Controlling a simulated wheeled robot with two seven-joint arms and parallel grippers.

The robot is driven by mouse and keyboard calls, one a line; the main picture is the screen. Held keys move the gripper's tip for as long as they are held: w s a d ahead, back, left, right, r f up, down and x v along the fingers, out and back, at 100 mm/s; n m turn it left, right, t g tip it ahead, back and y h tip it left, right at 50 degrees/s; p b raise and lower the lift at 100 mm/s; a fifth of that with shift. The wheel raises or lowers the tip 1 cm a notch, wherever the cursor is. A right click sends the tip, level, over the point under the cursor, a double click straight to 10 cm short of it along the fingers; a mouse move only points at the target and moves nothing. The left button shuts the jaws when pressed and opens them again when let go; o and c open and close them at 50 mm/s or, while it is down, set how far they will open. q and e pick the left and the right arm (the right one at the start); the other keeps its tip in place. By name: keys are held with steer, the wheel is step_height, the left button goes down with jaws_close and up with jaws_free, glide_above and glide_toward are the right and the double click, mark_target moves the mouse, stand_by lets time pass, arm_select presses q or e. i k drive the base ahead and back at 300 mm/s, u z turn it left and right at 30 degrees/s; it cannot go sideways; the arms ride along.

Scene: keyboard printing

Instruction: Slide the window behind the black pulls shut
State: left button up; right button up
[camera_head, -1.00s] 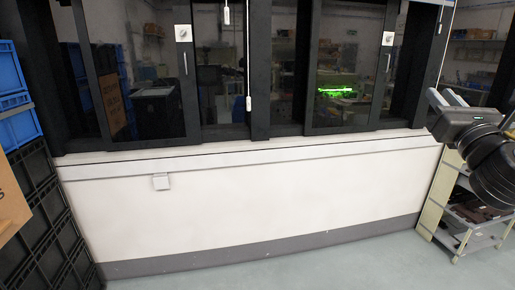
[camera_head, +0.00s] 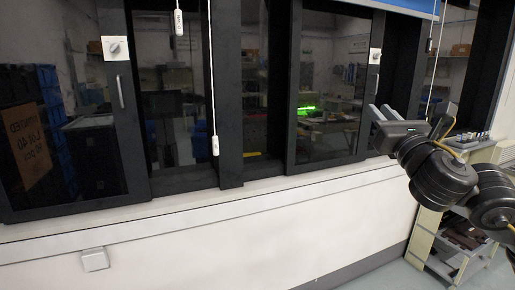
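A row of dark-framed sliding windows stands above a white wall. The left window pane (camera_head: 60,120) carries a white plate with a round knob (camera_head: 115,47) and a slim upright handle (camera_head: 121,92). The right window pane (camera_head: 325,125) has a similar plate (camera_head: 375,57). My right gripper (camera_head: 381,112) is in front of the right pane's lower right, fingers apart and empty. My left gripper is out of view.
A pale ledge (camera_head: 200,205) runs below the windows. A small white box (camera_head: 95,260) is on the wall at lower left. A shelf unit (camera_head: 460,245) with dark items stands at the right, below my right arm. A blue blind edge (camera_head: 405,6) shows at top.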

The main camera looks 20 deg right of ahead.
mark_target(334, 76)
steer(key=z, duration=1.75)
steer(key=i, duration=2.85)
steer(key=u, duration=1.9)
